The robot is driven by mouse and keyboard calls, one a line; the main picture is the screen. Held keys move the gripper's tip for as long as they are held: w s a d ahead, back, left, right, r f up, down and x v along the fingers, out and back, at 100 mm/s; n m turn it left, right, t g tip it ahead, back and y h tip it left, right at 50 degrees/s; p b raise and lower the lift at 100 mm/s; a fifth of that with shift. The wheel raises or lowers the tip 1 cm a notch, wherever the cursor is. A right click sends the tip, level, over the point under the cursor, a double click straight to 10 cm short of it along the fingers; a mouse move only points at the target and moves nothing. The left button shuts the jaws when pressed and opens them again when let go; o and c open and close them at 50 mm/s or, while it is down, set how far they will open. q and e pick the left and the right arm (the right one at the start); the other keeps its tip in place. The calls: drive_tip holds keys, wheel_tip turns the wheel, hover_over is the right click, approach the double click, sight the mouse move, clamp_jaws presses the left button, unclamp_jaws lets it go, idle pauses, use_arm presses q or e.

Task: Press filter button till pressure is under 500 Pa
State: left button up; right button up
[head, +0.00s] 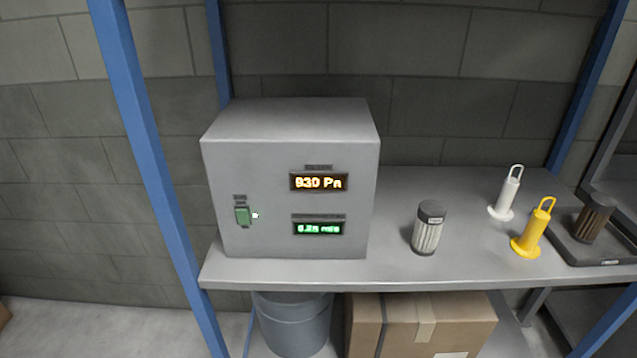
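A grey box unit (290,125) stands on the left part of a metal shelf. Its upper amber display (319,182) appears to read 930 Pa, though the first digit is slightly unclear. A lower green display (319,228) seems to show a speed in m/s, too blurred to read surely. A green switch or button (242,215) sits on the front's left side, with a small lit lamp (255,215) beside it. Its label is too small to read, so I cannot tell whether it is the filter button. Neither of my grippers is in view.
On the shelf (390,262) stand a grey-capped white filter cartridge (427,235), a white looped handle piece (506,190), a yellow one (533,228), and a brown cartridge (595,218) on a dark tray (570,248). A bucket (290,330) and carton (450,312) are below. A blue post (150,150) rises left.

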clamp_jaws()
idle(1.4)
